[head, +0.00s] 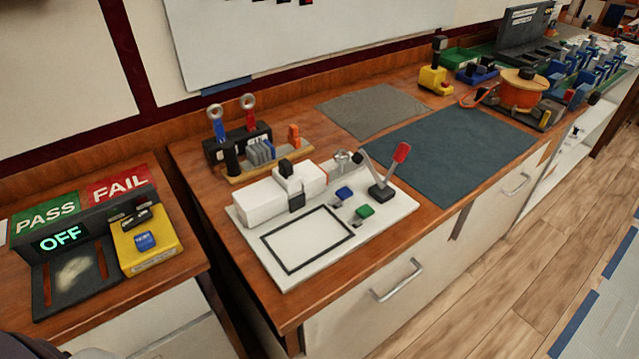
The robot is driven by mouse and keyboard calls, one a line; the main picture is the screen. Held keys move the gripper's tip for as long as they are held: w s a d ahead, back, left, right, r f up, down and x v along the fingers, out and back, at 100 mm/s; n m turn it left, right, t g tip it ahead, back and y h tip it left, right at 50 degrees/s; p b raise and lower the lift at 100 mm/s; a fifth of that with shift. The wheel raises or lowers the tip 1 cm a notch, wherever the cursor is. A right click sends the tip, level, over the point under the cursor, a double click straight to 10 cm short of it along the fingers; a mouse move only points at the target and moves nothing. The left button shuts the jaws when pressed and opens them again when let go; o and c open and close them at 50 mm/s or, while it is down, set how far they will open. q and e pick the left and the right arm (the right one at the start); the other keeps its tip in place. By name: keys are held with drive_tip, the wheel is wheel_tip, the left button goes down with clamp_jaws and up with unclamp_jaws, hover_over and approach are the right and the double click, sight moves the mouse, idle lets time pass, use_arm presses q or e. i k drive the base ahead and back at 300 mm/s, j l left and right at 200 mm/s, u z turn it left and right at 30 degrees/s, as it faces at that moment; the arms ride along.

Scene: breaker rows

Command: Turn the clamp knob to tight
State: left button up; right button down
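A white fixture board (375,235) lies on the wooden bench. On it stands a white block (265,200) with a black clamp-like piece (287,172) over its top and front. A small silver round part (342,160) stands right of the block. A red-handled lever (401,153) leans up from a black base. Blue (344,193) and green (364,211) buttons or knobs sit at the board's middle. I cannot tell for certain which part is the clamp knob, nor read its setting. Neither of my grippers is in view.
A tool rack (240,150) stands behind the board. A dark mat (450,150) and a grey mat (375,108) lie bare to the right. An orange round device (520,95) stands farther right. A tester reading OFF (62,238) sits on the left bench, across a gap.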

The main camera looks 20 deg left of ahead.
sight(341, 157)
drive_tip(key=i+l, duration=0.15)
drive_tip(key=l, duration=0.3)
drive_tip(key=i+l+u, duration=0.15)
drive_tip(key=l, duration=0.3)
drive_tip(key=i+l, duration=0.1)
drive_tip(key=l, duration=0.35)
drive_tip(key=u, duration=0.05)
